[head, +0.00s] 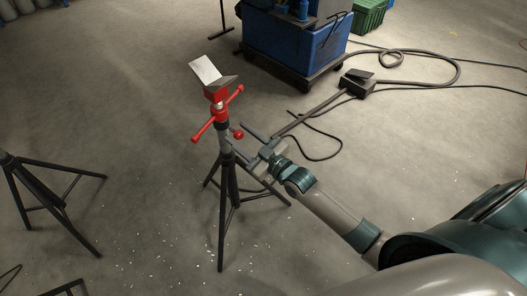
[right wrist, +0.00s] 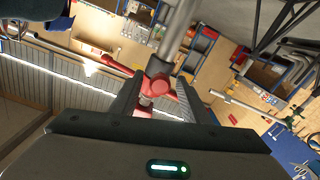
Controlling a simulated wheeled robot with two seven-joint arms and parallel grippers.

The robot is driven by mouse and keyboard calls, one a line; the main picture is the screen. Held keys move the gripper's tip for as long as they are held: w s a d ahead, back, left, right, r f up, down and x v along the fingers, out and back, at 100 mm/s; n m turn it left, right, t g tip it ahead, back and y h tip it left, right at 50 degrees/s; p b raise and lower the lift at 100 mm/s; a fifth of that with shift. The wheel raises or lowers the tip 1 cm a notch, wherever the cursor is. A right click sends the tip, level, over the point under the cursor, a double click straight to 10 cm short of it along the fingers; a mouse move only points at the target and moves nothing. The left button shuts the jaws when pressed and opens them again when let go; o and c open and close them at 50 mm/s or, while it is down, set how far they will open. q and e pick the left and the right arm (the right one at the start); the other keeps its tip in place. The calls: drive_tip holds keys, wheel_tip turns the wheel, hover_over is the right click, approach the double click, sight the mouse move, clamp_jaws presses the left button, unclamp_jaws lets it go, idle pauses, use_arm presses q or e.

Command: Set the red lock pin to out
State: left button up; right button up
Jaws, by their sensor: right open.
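The red lock pin (head: 238,134) is a round red knob on the side of a tripod stand's post, below the red T-handle (head: 204,131). My right gripper (head: 240,142) reaches in from the right with its two fingers apart, close to the post and the knob. In the right wrist view the red knob (right wrist: 160,86) appears between the two open fingertips (right wrist: 158,88), with the grey post (right wrist: 178,35) behind it. I cannot tell whether either finger touches it. How far the pin sticks out is not clear. My left gripper is not in view.
The stand's black tripod legs (head: 221,220) spread below my right gripper. Another black tripod (head: 45,195) stands at left. A blue wheeled cart (head: 285,45), a foot pedal (head: 357,84) and looped cables are behind. The open floor at lower middle carries small scraps.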

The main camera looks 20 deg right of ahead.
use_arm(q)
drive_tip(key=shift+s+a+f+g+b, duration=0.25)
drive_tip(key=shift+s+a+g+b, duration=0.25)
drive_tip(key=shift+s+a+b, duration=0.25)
use_arm(e)
drive_tip(key=v, duration=1.7)
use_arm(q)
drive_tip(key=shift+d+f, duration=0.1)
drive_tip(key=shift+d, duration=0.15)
use_arm(e)
drive_tip(key=shift+s, duration=0.1)
drive_tip(key=s+a+f+m+g+h+p, duration=0.15)
drive_tip(key=s+f+g, duration=0.25)
drive_tip(key=f, duration=1.2)
drive_tip(key=s+f+m+g+h+p, duration=0.1)
drive_tip(key=s+f+m+g+h, duration=0.3)
drive_tip(key=f, duration=1.2)
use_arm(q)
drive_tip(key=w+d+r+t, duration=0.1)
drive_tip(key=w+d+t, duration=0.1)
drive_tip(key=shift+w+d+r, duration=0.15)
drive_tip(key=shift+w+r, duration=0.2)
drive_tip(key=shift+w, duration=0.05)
use_arm(e)
drive_tip(key=s+a+f+g, duration=0.3)
drive_tip(key=s+a+f, duration=0.2)
drive_tip(key=s+f, duration=0.6)
drive_tip(key=shift+s+n+g, duration=0.25)
drive_tip(key=shift+n+g, duration=0.05)
drive_tip(key=shift+n, duration=0.15)
